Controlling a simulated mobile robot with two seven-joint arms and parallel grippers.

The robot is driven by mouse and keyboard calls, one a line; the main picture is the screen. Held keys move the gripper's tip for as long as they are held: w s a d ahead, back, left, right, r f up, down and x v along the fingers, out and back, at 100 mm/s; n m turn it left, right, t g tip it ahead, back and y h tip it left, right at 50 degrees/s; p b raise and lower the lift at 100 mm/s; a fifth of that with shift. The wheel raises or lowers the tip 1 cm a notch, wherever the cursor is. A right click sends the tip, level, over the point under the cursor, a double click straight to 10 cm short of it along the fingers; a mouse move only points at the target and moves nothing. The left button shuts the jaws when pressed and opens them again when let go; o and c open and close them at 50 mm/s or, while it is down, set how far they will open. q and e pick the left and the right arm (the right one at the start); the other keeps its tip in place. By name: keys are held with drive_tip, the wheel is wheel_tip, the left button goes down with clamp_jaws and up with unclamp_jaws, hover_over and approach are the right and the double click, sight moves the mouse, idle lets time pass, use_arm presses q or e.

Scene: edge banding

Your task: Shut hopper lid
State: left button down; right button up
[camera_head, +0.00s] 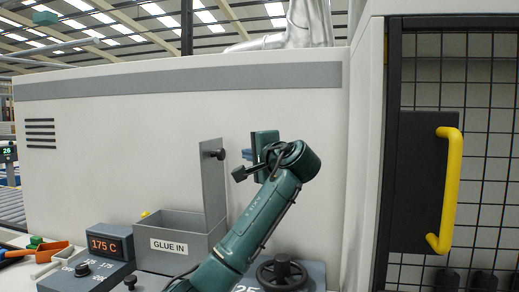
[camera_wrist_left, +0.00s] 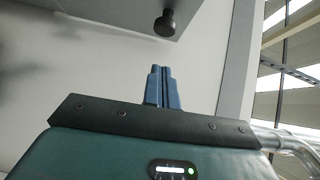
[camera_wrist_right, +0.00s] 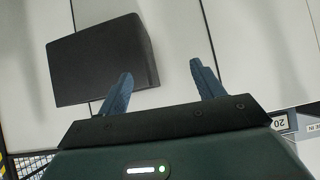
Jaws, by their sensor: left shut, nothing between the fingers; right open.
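The grey hopper (camera_head: 175,244), labelled GLUE IN, sits against the white machine with its lid (camera_head: 213,185) standing upright. A black knob (camera_head: 215,154) is near the lid's top; the knob (camera_wrist_left: 165,23) and part of the lid (camera_wrist_left: 115,8) also show in the left wrist view. My left gripper (camera_head: 246,154) is a little to the right of the knob in the head view, apart from it. Its blue fingers (camera_wrist_left: 162,72) are shut and empty, pointing towards the knob. My right gripper (camera_wrist_right: 161,70) is open and empty in the right wrist view; it is not in the head view.
A temperature box reading 175 C (camera_head: 105,245) stands left of the hopper, and a handwheel (camera_head: 282,272) stands to its right. A yellow handle (camera_head: 449,190) is on the mesh door at right. A dark block (camera_wrist_right: 100,62) is ahead of my right gripper.

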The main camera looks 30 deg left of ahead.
use_arm(q)
drive_tip(key=a, duration=0.2)
drive_tip(key=a+p, duration=0.1)
drive_tip(key=a, duration=0.2)
drive_tip(key=shift+w+a+f, duration=0.2)
drive_tip(key=shift+w+a, duration=0.05)
drive_tip(key=shift+a, duration=0.05)
